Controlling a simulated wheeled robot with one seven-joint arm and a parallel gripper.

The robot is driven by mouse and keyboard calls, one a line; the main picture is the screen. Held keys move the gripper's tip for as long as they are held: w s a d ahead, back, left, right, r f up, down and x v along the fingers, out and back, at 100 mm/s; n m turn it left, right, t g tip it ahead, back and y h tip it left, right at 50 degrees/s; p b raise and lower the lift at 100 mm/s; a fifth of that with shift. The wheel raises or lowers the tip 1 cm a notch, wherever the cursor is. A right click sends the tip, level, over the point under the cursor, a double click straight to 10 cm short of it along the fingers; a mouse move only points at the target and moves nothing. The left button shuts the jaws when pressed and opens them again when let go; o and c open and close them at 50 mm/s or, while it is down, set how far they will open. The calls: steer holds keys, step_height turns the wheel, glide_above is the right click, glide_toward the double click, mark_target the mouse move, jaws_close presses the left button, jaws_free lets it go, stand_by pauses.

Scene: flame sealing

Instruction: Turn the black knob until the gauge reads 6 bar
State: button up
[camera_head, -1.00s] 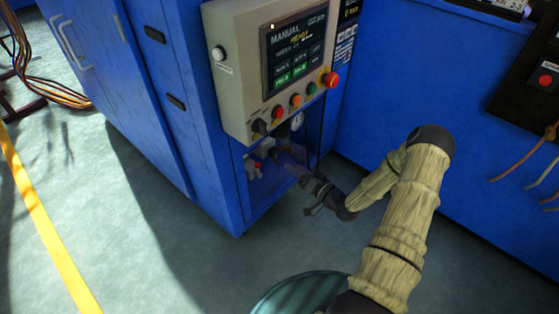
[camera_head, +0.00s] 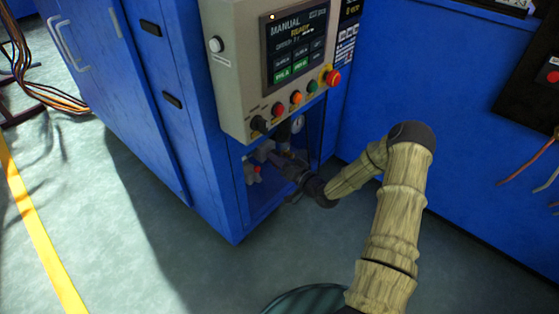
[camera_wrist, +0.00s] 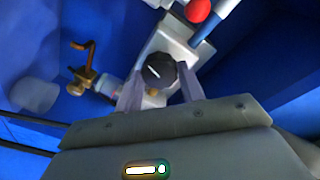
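The black knob (camera_wrist: 158,70) shows in the wrist view, with a white line on its face, mounted on a pale metal block (camera_wrist: 179,40). My gripper (camera_wrist: 160,77) is open, its two grey fingers reaching toward the knob, one tip at each side. I cannot tell whether they touch it. In the head view my gripper (camera_head: 279,160) is inside the recess under the control box and hides the knob. The round white gauge (camera_head: 297,123) sits above it in the head view; its needle and reading are too small to make out.
A red knob or ball (camera_wrist: 198,9) and a brass fitting (camera_wrist: 84,78) are close to the block. The control box (camera_head: 232,85) overhangs the recess, with a screen and a row of buttons (camera_head: 296,97). The blue cabinet's walls bound the recess.

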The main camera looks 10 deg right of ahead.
steer(key=shift+c, duration=1.4)
steer(key=shift+n, duration=0.3)
steer(key=shift+f+n+y+p, duration=0.15)
steer(key=shift+n+p, duration=0.65)
steer(key=shift+n, duration=0.95)
steer(key=shift+n+y+p, duration=0.15)
steer(key=shift+n+p, duration=0.6)
steer(key=shift+n, duration=1)
steer(key=o, duration=1)
steer(key=shift+s+d, duration=0.1)
steer(key=shift+s, duration=0.05)
